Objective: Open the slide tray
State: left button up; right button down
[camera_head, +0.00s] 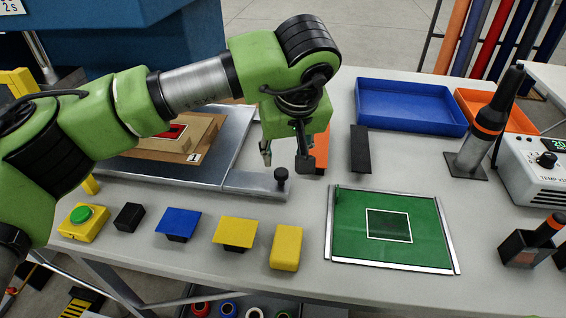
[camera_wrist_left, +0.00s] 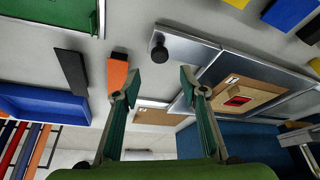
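The slide tray, a flat grey metal plate with a front strip (camera_head: 240,184), lies at the left of the table. A black knob (camera_head: 281,176) stands at the right end of the strip. The knob also shows in the left wrist view (camera_wrist_left: 160,53). Cardboard pieces (camera_head: 172,143) with a red patch lie on the tray. My left gripper (camera_head: 285,157) is above the table just behind the knob. In the left wrist view its fingers (camera_wrist_left: 158,86) are wide apart and empty, with the knob beyond their tips. My right gripper is not in view.
A green mat with metal side rails (camera_head: 429,240) lies right of the knob. Coloured blocks, including a yellow one (camera_head: 285,247), line the front edge. A blue bin (camera_head: 410,105) and an orange block (camera_head: 321,160) are behind. A soldering iron stand (camera_head: 468,158) is right.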

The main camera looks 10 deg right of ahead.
pick_arm(q)
jog(key=v, duration=0.3)
jog(key=shift+s+r, duration=0.15)
jog(key=shift+r, duration=0.2)
